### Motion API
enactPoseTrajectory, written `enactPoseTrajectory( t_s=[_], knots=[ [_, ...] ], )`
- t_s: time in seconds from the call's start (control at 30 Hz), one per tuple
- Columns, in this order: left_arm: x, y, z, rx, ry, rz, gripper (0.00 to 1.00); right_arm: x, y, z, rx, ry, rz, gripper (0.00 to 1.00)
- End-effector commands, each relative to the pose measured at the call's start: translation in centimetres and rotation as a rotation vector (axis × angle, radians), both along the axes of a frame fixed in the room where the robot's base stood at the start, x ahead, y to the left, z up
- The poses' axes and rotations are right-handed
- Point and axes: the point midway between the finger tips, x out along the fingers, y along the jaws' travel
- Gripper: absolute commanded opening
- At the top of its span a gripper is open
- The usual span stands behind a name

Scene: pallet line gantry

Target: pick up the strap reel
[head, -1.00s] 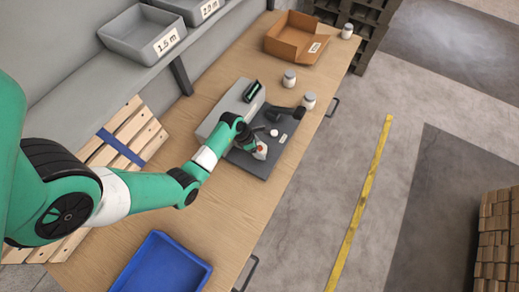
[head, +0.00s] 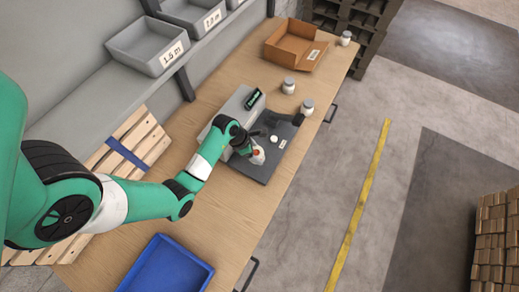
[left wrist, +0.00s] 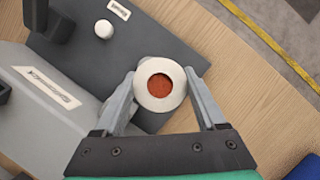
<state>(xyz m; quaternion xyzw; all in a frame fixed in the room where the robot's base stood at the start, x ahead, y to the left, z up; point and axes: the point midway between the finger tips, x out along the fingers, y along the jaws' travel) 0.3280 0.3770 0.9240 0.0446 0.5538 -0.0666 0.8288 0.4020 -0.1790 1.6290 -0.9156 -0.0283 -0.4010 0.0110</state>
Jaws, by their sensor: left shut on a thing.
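The strap reel shows in the left wrist view as a pale ring with a red-brown centre (left wrist: 160,85). It sits between the two fingers of my left gripper (left wrist: 160,92), which are shut on it from either side. In the head view, the reel (head: 258,156) is a small pale spot at the end of my left gripper (head: 254,152), over the near part of a dark plate (head: 262,168). Whether the reel touches the plate cannot be told. My right gripper is not in view.
The dark plate belongs to a grey machine (head: 226,106) with a small display (head: 253,98) and a white knob (head: 273,138). Jars (head: 306,107) and an open cardboard box (head: 292,47) stand farther back. A blue tray (head: 165,268) lies near. Bare wooden tabletop (head: 228,205) surrounds the machine.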

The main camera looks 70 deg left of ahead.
Motion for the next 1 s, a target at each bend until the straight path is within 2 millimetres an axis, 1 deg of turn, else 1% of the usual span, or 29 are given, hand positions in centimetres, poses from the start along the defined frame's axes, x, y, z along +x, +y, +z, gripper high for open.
enactPoseTrajectory(
  t_s=[0.03, 0.1, 0.23, 0.27, 0.3, 0.4, 0.6, 1.0],
  knots=[
    [-0.9, -0.9, 2.3, 0.001, -0.002, -0.001, 0.05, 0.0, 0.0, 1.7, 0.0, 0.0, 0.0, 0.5],
    [-2.4, -2.2, 3.9, 0.0, 0.001, -0.001, 0.05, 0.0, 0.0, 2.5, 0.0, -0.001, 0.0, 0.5],
    [-5.4, -4.9, 5.2, -0.002, 0.001, -0.001, 0.05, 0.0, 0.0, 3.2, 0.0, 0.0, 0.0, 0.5],
    [-5.8, -5.2, 4.9, -0.001, 0.0, -0.001, 0.05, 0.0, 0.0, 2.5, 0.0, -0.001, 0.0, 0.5],
    [-6.3, -5.7, 5.2, 0.0, -0.001, -0.001, 0.05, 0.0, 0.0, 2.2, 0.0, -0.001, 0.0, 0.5],
    [-7.4, -6.7, 5.8, 0.0, -0.001, -0.001, 0.05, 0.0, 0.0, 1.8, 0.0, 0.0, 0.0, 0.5],
    [-8.3, -7.5, 6.6, 0.0, -0.001, 0.0, 0.05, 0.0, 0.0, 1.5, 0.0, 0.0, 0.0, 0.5],
    [-8.3, -7.5, 6.7, 0.0, 0.0, 0.0, 0.05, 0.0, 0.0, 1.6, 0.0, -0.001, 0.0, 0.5]
  ],
)
